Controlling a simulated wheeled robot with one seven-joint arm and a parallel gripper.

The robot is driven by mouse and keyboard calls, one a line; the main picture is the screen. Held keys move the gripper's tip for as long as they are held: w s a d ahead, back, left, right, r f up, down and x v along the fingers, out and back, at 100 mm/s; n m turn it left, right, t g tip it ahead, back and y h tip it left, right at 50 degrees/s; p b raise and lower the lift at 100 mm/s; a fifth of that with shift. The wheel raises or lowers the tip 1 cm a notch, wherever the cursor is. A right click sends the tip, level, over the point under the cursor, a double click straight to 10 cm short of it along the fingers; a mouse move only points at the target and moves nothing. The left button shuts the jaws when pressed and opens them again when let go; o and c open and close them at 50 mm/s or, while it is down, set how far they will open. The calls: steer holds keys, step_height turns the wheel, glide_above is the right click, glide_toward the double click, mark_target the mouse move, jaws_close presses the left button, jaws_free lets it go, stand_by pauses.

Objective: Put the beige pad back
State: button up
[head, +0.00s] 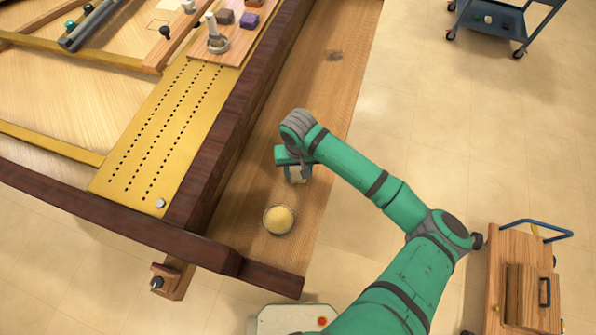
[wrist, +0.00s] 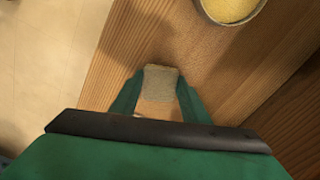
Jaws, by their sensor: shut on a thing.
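The beige pad (wrist: 161,82) is a small block held between the two green fingers of my gripper (wrist: 160,85) in the wrist view. My gripper is shut on it above the bare wooden plank. In the head view my gripper (head: 297,172) is over the plank (head: 318,100) at the piano's front, and its body and fingers hide most of the pad. I cannot tell whether the pad touches the wood.
A wooden board with several small blocks (head: 232,40) lies on the piano frame (head: 150,130).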

mark_target(298, 174)
steer(key=shift+f, duration=0.15)
steer(key=o, duration=1.1)
step_height(298, 174, up, 12)
stand_by(0.6)
